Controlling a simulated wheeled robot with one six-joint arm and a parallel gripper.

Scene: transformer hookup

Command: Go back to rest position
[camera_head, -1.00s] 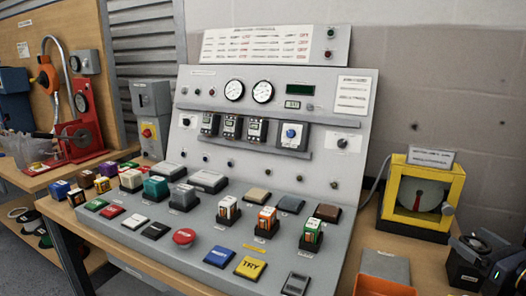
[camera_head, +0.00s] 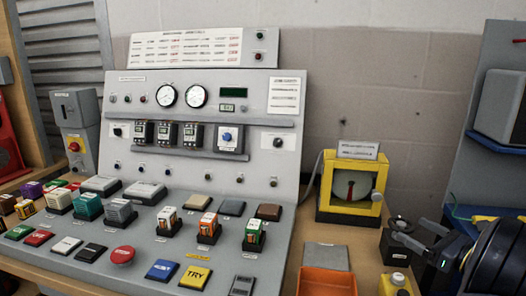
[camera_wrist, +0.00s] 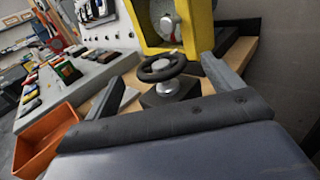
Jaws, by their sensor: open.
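My gripper (camera_head: 410,230) is at the right of the head view, its two grey fingers apart and nothing held between them. In the wrist view the open fingers (camera_wrist: 161,72) point toward a black handwheel (camera_wrist: 162,68) on a silver stem and dark square base. The wheel appears between the fingers but beyond them, with no visible contact. In the head view this dark device (camera_head: 399,223) is partly covered by my gripper.
A yellow-framed gauge (camera_head: 351,190) stands behind the wheel. An orange bin (camera_head: 327,281) is on the bench in front. The grey control panel (camera_head: 215,105) with several switches fills the left and middle. A grey-blue stand (camera_head: 497,75) rises at the right.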

